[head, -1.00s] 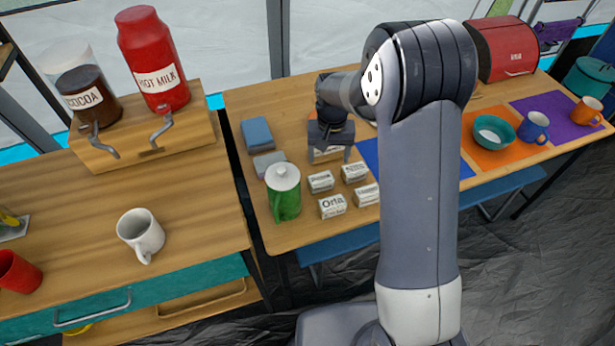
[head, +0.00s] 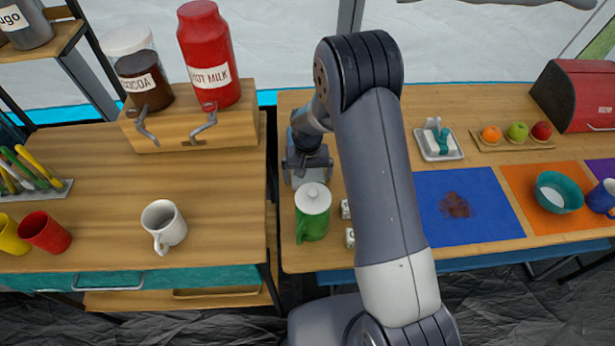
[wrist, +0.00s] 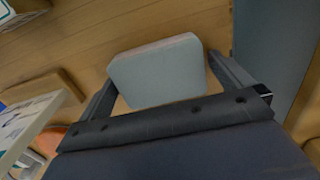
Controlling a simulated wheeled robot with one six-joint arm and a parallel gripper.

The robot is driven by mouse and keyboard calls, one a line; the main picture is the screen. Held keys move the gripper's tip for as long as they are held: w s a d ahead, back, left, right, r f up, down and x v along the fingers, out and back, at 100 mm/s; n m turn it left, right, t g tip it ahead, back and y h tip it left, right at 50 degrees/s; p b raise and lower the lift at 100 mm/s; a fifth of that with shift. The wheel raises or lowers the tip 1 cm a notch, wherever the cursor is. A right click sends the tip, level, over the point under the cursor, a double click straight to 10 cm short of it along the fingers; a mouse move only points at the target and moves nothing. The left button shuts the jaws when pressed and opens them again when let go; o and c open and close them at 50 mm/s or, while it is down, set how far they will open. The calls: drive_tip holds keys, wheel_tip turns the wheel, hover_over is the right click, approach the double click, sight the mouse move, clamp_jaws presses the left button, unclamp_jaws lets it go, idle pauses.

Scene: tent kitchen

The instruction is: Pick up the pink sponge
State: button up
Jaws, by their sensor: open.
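I make out no clearly pink sponge in either current view. A pale grey rounded block (wrist: 158,72), sponge-like in shape, lies on the wooden table in the wrist view. My gripper (wrist: 162,78) is open, with one finger on each side of this block. A small gap shows at the right finger; contact at the left is hard to judge. In the head view my gripper (head: 307,172) points down at the table's left end, just behind the green pot (head: 312,215). The block under it is mostly hidden there.
Small white labelled boxes (head: 346,209) stand right of the pot, partly behind my arm. A white dish (head: 437,156) and a fruit tray (head: 512,146) stand further right. A blue mat (head: 480,215) bears a brown stain. A gap separates the left counter (head: 90,190) from this table.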

sight(308, 175)
drive_tip(key=c, duration=0.8)
wheel_tip(308, 175, up, 10)
drive_tip(key=shift+b, duration=0.35)
